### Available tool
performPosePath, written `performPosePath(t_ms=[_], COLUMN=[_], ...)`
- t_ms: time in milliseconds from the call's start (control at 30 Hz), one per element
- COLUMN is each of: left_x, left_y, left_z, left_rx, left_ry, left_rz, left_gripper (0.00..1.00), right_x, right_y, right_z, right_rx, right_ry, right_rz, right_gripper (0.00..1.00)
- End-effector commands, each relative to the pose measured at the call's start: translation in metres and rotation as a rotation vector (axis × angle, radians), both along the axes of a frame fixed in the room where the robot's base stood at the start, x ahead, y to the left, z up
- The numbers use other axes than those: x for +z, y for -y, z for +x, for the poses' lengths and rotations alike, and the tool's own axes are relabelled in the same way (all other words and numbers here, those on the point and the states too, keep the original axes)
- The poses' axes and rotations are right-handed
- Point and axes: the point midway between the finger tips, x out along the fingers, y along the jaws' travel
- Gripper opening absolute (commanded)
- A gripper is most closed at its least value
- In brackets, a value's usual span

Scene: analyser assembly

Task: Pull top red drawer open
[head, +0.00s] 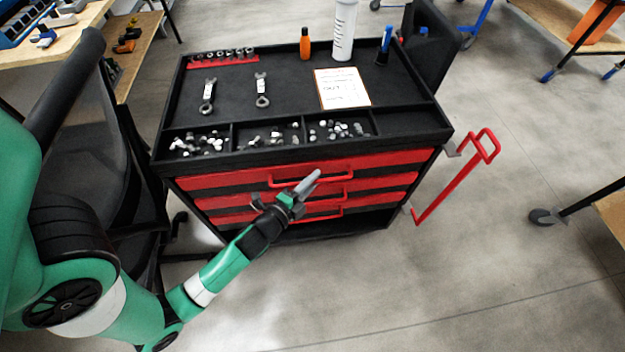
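The black tool cart (415,122) stands in the middle of the head view with several red drawers stacked in its front. The top red drawer (385,159) looks flush with the cart front, and its red bar handle (338,178) is partly covered by my gripper. My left gripper (309,183) is in front of the top drawer's handle, its grey fingers pointing up and right. I cannot tell whether it touches the handle or whether its fingers are parted. My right gripper is not in view.
The cart top carries two wrenches (261,90), a paper sheet (341,88), a white bottle (344,30), an orange-handled tool (305,44) and bins of small parts (200,142). A red side handle (455,178) sticks out right. A black chair (95,150) stands left. Floor in front is clear.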

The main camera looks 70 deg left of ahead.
Motion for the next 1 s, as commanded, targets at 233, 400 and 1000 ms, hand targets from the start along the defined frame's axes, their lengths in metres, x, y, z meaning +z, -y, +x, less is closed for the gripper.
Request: performPosePath(t_ms=[233, 400, 1000], left_x=[0.0, 0.0001, 0.0001], left_y=[0.0002, 0.0002, 0.0002], left_z=[-0.0001, -0.0002, -0.0002], left_rx=[0.0, 0.0, 0.0], left_ry=[0.0, 0.0, 0.0], left_rz=[0.0, 0.0, 0.0], left_gripper=[0.0, 0.0, 0.0], right_x=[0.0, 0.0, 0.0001], right_y=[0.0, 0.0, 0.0], right_z=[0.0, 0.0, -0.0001], right_rx=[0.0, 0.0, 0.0], right_ry=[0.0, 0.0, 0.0], right_rz=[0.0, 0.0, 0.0], right_gripper=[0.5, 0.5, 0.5])
